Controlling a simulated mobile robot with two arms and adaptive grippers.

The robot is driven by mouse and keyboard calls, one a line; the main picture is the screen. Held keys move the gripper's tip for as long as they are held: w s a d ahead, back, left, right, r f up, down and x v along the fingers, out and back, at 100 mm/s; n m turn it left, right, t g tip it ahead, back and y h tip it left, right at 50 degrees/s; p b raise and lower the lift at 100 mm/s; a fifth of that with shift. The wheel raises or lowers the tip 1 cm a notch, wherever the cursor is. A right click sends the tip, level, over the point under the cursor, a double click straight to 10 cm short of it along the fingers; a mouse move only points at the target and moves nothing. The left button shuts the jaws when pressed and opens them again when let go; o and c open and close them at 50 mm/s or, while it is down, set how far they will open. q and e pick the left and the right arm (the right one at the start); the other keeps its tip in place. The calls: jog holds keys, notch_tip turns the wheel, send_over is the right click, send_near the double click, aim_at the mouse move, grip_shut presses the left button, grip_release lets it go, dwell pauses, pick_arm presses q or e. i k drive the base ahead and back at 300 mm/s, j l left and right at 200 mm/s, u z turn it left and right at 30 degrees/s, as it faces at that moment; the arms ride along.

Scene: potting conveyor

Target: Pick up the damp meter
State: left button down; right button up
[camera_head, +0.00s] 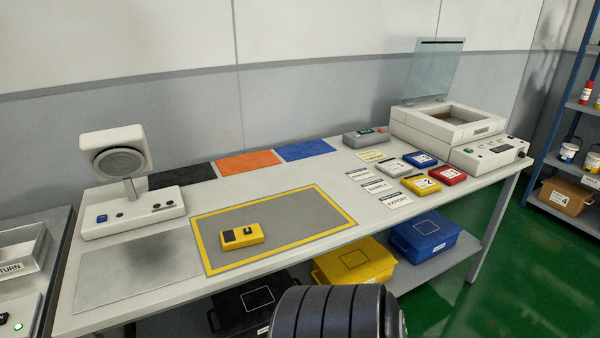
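A small yellow handheld device with a dark face at its left end, which looks like the damp meter (256,236), lies on the grey mat with a yellow border (310,213). The mat is on the light workbench, and nothing touches the device. Neither of my grippers shows in the head view. A black ribbed rounded part at the bottom edge seems to be part of my own body.
A white instrument with a round grille (116,155) stands at the left. Black, orange (249,163) and blue sheets lie behind the mat. Labelled cards, coloured boxes and an open-lidded machine (445,125) occupy the right. Yellow (352,262) and blue (426,233) bins sit below.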

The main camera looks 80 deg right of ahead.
aim_at(234, 238)
jog(key=z, duration=2)
